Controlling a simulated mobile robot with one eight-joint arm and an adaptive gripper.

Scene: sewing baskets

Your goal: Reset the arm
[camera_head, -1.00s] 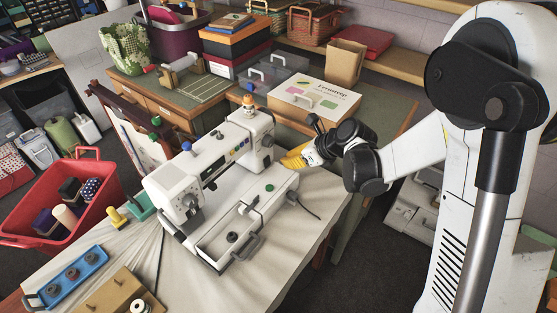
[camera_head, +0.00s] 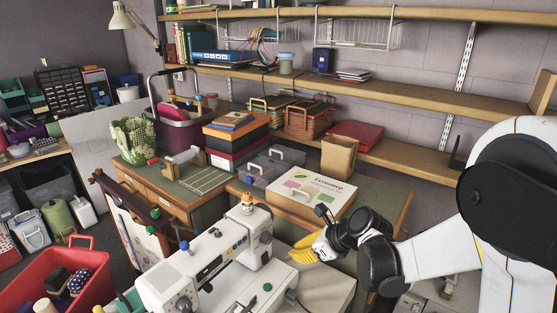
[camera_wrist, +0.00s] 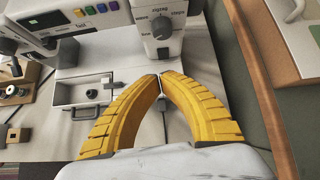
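My gripper (camera_head: 301,250) has yellow ribbed fingers and hangs just right of the white sewing machine (camera_head: 212,262) in the head view. In the wrist view my gripper (camera_wrist: 160,76) has its two fingertips together, with nothing visible between them. The sewing machine (camera_wrist: 95,25) fills the top and left of the wrist view, with its dial and coloured buttons. The fingertips appear over the pale cloth, close to the machine's needle end; whether they touch anything cannot be told.
A red basket (camera_head: 52,284) with spools is at the lower left. A white labelled box (camera_head: 312,190) stands on the green-topped bench behind my gripper. Baskets (camera_head: 309,118) and a brown paper bag (camera_head: 338,157) are farther back, below wall shelves (camera_head: 440,92).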

